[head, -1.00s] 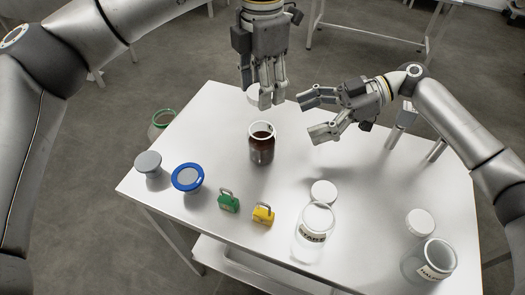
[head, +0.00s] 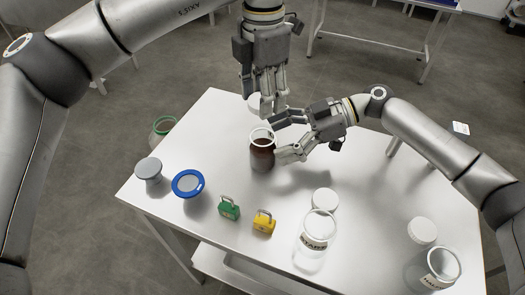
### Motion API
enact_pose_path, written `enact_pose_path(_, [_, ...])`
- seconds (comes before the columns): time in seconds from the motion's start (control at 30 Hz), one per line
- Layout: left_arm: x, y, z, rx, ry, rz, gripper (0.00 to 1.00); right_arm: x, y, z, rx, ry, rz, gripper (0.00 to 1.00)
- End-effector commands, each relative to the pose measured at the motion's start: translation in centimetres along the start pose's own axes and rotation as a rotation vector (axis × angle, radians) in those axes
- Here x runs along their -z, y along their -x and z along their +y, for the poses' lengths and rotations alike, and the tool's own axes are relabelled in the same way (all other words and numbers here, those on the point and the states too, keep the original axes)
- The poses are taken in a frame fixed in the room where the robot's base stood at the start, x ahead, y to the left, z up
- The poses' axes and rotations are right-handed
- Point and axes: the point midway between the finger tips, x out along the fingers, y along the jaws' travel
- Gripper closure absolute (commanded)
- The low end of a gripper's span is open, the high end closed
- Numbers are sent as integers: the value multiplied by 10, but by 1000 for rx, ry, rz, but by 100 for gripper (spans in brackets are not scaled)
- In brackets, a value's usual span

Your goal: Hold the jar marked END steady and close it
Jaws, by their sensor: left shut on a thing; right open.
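An open jar of dark red-brown liquid (head: 263,160) with a pale rim stands upright on the white table. No END mark is readable on it from here. My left gripper (head: 267,112) points down behind and above the jar, shut on a white lid (head: 254,102) that its fingers partly hide. My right gripper (head: 281,138) comes in from the right, open. Its two fingers are at the jar's right side, one near the rim and one lower at the body. I cannot tell whether they touch the glass.
A clear jar marked START (head: 317,230) and a white lid (head: 325,199) stand at the front. Another labelled jar (head: 440,268) and lid (head: 422,231) are front right. A green padlock (head: 229,208), yellow padlock (head: 264,223), blue-rimmed piece (head: 188,183) and grey knob (head: 149,169) stand left.

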Motion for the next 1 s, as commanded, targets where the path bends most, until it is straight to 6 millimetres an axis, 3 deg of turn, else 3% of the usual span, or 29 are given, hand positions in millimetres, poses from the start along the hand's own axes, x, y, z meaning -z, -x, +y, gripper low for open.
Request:
enact_pose_path(0.1, [0,0,0,0,0,0,58,1,-20,0,2,2,-1,17])
enact_pose_path(0.3, [0,0,0,0,0,0,58,1,-40,0,1,1,0,17])
enact_pose_path(0.7, [0,0,0,0,0,0,58,0,-45,0,0,1,0,18])
enact_pose_path(1.0, [0,0,0,0,0,0,58,0,-45,0,0,1,0,56])
